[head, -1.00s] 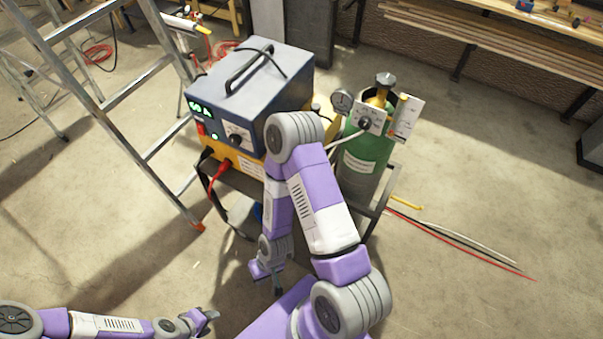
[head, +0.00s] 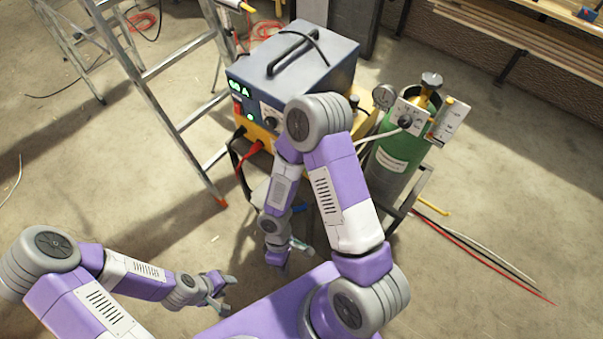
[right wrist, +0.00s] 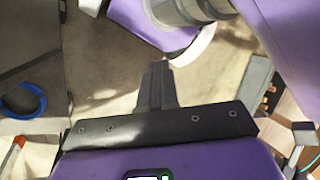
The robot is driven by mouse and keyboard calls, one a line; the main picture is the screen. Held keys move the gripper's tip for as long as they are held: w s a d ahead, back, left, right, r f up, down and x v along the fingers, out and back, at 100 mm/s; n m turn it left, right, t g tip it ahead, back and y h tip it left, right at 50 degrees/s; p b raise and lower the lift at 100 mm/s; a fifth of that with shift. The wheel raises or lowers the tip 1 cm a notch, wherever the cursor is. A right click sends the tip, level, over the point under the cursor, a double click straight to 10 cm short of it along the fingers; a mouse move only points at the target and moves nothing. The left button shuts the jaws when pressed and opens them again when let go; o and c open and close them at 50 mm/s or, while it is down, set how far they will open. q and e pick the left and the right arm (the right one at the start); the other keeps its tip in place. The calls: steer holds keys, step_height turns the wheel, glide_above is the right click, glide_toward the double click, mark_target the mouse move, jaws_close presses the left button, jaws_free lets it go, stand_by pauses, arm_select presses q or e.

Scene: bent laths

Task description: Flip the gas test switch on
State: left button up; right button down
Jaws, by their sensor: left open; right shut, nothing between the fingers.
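The welding machine (head: 300,62), with a blue-grey housing, stands on a cart in the head view. Its front panel has a lit green display (head: 239,88), a red switch (head: 237,108) and a dial (head: 270,116). I cannot make out which control is the gas test switch. My right arm covers part of the machine's lower right side. My right gripper (head: 279,262) is low in front of the cart, below the panel; in the right wrist view (right wrist: 157,86) its fingers are shut and empty. My left gripper (head: 221,291) is open, low and left, away from the machine.
A green gas cylinder (head: 396,160) with a gauge (head: 384,96) stands right of the machine. A ladder (head: 178,116) stands close on the left. Red and black cables hang at the cart's front. A blue cable (right wrist: 24,100) shows in the right wrist view. Rods (head: 480,257) lie at right.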

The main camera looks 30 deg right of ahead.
steer(key=w+d+r+n+t+h, duration=0.3)
steer(key=w+r+n+t+h, duration=0.1)
steer(key=w+r+n+h, duration=0.1)
steer(key=w+d+r+n+t+h, duration=0.3)
steer(key=w+r+n+h, duration=0.3)
steer(key=w, duration=0.5)
step_height(320, 180, up, 3)
steer(key=shift+d+n+t+p, duration=0.4)
steer(key=shift+n+t, duration=0.4)
steer(key=shift+n, duration=0.4)
steer(key=shift+d+f, duration=0.1)
steer(key=w+d+f, duration=0.2)
steer(key=d, duration=0.3)
steer(key=w+d+f+b, duration=0.1)
steer(key=w+d+f, duration=0.1)
steer(key=d, duration=0.3)
steer(key=shift+w+d+f, duration=0.25)
steer(key=shift+d+f, duration=0.15)
steer(key=shift+f, duration=0.35)
